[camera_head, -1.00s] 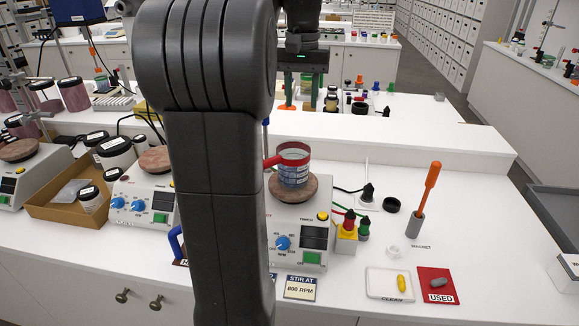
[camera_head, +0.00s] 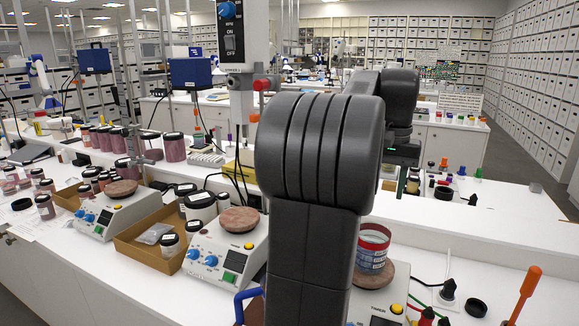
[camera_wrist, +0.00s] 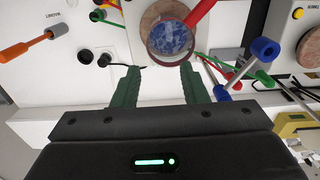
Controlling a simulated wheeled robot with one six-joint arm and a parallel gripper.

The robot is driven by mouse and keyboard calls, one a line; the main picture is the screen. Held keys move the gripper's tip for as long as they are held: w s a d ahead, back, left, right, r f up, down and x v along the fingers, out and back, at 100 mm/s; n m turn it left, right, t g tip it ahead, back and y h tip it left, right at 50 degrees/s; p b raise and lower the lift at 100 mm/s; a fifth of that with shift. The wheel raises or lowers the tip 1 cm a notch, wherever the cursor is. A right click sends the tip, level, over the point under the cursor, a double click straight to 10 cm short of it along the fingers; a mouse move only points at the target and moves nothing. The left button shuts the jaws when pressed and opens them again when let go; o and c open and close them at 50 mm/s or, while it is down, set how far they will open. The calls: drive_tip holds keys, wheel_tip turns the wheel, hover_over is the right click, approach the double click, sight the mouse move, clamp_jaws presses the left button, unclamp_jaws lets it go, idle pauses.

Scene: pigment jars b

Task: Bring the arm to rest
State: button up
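My arm stands folded up in the middle of the head view. My gripper (camera_head: 402,185) hangs from its far end, partly hidden by the arm, behind and above the bench. In the wrist view, my gripper (camera_wrist: 158,88) shows two green fingers spread apart with nothing between them. A glass jar with a red rim (camera_head: 372,250) stands on the round brown top of a stirrer, apart from my gripper. The jar also shows in the wrist view (camera_wrist: 170,40), beyond the fingertips, with a red handle beside it.
More stirrers (camera_head: 228,240) and a cardboard tray (camera_head: 150,247) with jars stand to the left. An orange-handled tool (camera_head: 524,295), a black ring (camera_head: 475,308) and a black-capped plug (camera_head: 448,290) are at right. A raised white shelf (camera_head: 480,215) runs behind the bench.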

wheel_tip(320, 180, down, 6)
drive_tip(key=p, duration=0.3)
drive_tip(key=shift+f, duration=0.2)
drive_tip(key=shift+f, duration=0.1)
idle(0.5)
